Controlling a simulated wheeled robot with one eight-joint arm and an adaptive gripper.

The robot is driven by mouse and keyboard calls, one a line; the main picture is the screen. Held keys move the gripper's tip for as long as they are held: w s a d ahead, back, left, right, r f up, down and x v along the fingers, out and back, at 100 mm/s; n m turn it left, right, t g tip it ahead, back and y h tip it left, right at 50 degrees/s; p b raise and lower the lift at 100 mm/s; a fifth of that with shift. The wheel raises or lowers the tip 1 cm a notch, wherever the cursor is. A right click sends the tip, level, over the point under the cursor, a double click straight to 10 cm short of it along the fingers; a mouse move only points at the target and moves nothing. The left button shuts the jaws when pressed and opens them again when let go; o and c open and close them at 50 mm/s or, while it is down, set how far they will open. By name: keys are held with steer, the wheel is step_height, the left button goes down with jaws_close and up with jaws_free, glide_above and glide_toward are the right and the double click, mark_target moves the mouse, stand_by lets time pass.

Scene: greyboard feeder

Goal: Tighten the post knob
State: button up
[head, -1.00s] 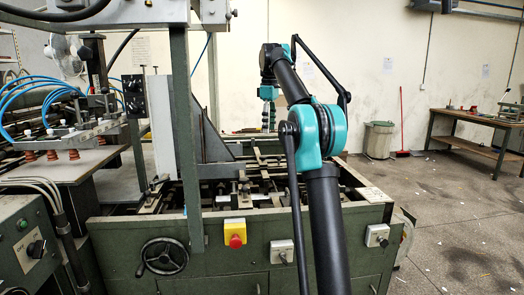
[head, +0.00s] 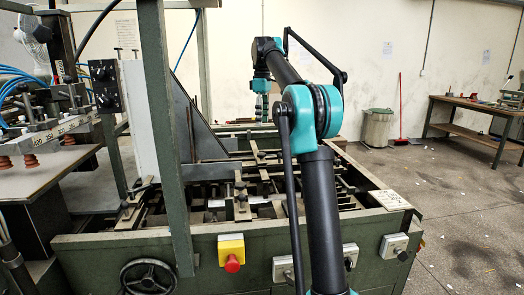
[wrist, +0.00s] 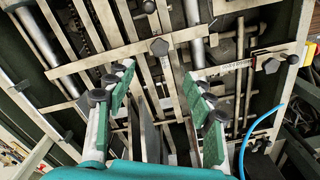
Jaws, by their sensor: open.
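My gripper (wrist: 159,78) is open and empty in the wrist view, its two green fingers with black pads spread apart above the machine bed. A second black knob (wrist: 271,65) is on the bar at the right, and a round black knob (wrist: 148,6) is at the top edge. I cannot tell which is the post knob. In the head view my gripper (head: 262,108) hangs down over the far part of the machine; small posts (head: 239,193) stand in the bed.
The green machine frame (head: 112,250) surrounds the bed, with a handwheel (head: 149,278) and a red stop button (head: 232,263) in front. A green upright (head: 165,140) stands left of my arm. A blue hose (wrist: 258,122) lies at right. Open floor (head: 455,220) is at right.

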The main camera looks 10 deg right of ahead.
mark_target(262, 153)
step_height(262, 153, down, 14)
steer(key=shift+r, duration=0.1)
stand_by(0.4)
steer(key=c, duration=1.2)
